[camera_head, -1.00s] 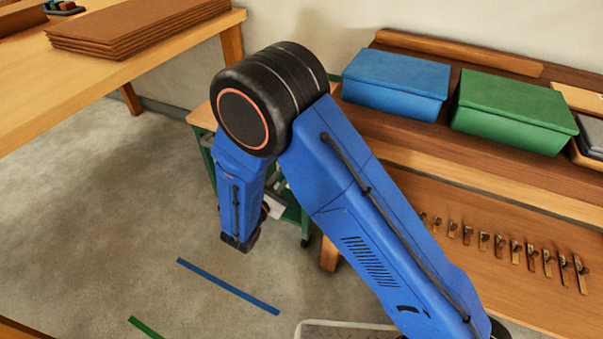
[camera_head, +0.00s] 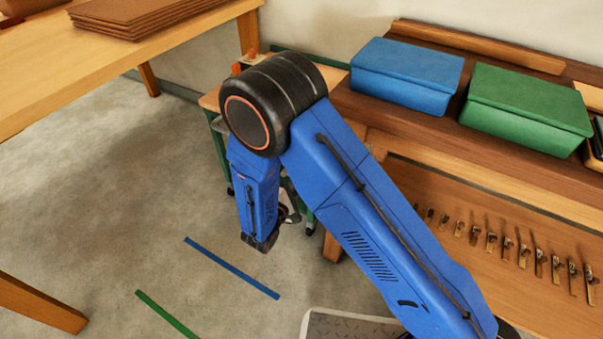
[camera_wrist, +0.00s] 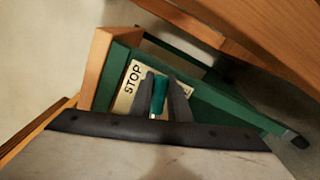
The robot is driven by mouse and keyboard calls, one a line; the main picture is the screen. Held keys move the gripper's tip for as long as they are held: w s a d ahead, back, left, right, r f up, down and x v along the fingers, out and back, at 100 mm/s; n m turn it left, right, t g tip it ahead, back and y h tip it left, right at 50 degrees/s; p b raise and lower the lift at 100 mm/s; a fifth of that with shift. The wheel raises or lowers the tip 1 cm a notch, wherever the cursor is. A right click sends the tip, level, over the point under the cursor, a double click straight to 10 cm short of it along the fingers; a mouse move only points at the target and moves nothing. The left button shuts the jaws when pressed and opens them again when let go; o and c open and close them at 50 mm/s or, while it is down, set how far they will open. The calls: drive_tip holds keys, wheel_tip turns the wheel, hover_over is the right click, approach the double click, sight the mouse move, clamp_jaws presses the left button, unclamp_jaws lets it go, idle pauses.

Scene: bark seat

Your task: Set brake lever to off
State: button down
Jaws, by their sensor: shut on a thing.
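The brake lever (camera_wrist: 159,92) has a green grip and shows in the wrist view above a pale plate. The plate (camera_wrist: 131,88) reads STOP on its left part; lettering on its right is mostly hidden by a finger. My gripper (camera_wrist: 163,98) has its two grey fingers closed on the lever's grip, one on each side. The plate sits within the green frame of a cart (camera_wrist: 226,102) with a wooden edge. In the head view my arm covers much of the cart (camera_head: 212,101), and the lever cannot be made out.
A wooden workbench (camera_head: 430,134) stands at the right, bearing a blue box (camera_head: 405,75) and a green box (camera_head: 525,108). A wooden table (camera_head: 190,39) with stacked brown sheets stands at the left. The floor between has blue tape (camera_head: 232,268) and green tape (camera_head: 165,313).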

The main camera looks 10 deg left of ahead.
drive_tip(key=shift+d+f+m, duration=0.2)
drive_tip(key=shift+f+m, duration=0.45)
drive_tip(key=shift+m, duration=0.25)
drive_tip(key=shift+f, duration=0.1)
drive_tip(key=c, duration=1.7)
unclamp_jaws()
drive_tip(key=shift+o, duration=0.2)
drive_tip(key=v, duration=1.7)
drive_tip(key=shift+s, duration=0.25)
drive_tip(key=shift+s+a, duration=0.1)
drive_tip(key=shift+a, duration=0.05)
